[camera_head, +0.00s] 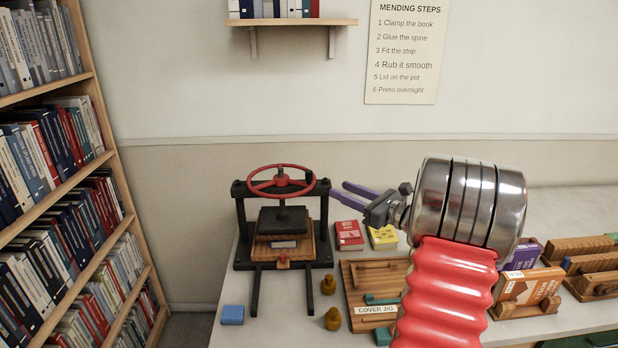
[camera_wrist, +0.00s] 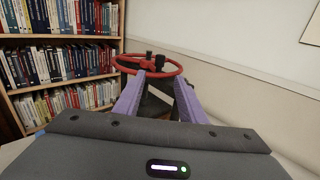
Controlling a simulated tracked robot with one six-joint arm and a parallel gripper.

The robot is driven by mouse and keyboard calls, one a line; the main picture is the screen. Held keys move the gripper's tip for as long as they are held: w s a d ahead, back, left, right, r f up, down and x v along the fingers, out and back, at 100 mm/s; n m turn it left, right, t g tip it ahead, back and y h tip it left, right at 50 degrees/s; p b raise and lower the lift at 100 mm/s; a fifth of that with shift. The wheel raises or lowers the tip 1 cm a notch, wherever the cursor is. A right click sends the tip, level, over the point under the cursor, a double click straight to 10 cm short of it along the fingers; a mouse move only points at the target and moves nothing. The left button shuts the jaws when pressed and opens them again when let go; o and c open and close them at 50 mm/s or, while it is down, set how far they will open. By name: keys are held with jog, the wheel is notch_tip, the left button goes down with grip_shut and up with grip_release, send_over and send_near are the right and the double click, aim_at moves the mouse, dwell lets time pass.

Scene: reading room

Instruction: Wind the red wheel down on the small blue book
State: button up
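The red wheel (camera_head: 262,194) sits level on top of a black screw press at the left of the bench. It also shows in the wrist view (camera_wrist: 122,65), just beyond my fingertips. Below it, the dark pressing plate (camera_head: 283,222) hangs on the screw. The small blue book (camera_head: 284,244) lies on the press bed under the plate, mostly hidden; I cannot tell whether the plate touches it. My gripper (camera_head: 339,189) has purple fingers, spread apart with nothing between them. It is right of the wheel and points at its rim. The wrist view also shows the fingers (camera_wrist: 160,84).
A blue block (camera_head: 232,315) and brass weights (camera_head: 332,318) stand at the bench front. Red (camera_head: 349,235) and yellow (camera_head: 383,237) books lie right of the press, behind a wooden jig (camera_head: 362,300). A full bookshelf (camera_head: 104,160) rises at left.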

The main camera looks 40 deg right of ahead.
aim_at(309, 180)
jog(key=shift+w, duration=0.1)
jog(key=w+a, duration=0.1)
jog(key=w, duration=0.8)
jog(key=w+a, duration=0.1)
jog(key=w, duration=0.3)
jog(key=shift+w+a, duration=0.2)
jog(key=shift+a, duration=0.1)
grip_shut()
dwell(0.3)
